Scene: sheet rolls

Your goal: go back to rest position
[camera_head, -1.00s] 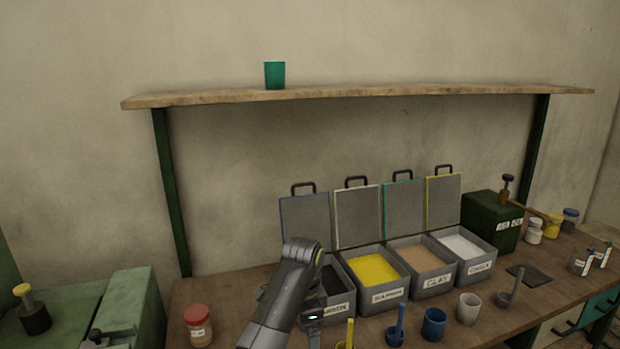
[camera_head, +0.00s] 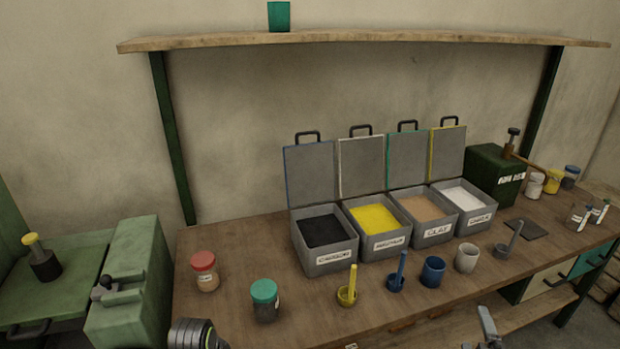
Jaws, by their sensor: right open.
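My right gripper (camera_head: 487,330) shows only in part at the bottom edge, right of centre, in front of the bench; it is open, with nothing seen in it. A dark rounded link of my own arm (camera_head: 195,335) shows at the bottom edge on the left. My left gripper is not in view. The wooden bench (camera_head: 225,315) carries four open bins, with black (camera_head: 323,230), yellow (camera_head: 376,219), tan (camera_head: 424,208) and white (camera_head: 461,196) contents, their lids raised behind them.
A red-lidded jar (camera_head: 204,272) and a green-lidded jar (camera_head: 265,300) stand at the bench's left. Several small cups, including a blue one (camera_head: 432,271), line the front. A green machine (camera_head: 130,285) stands at the left.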

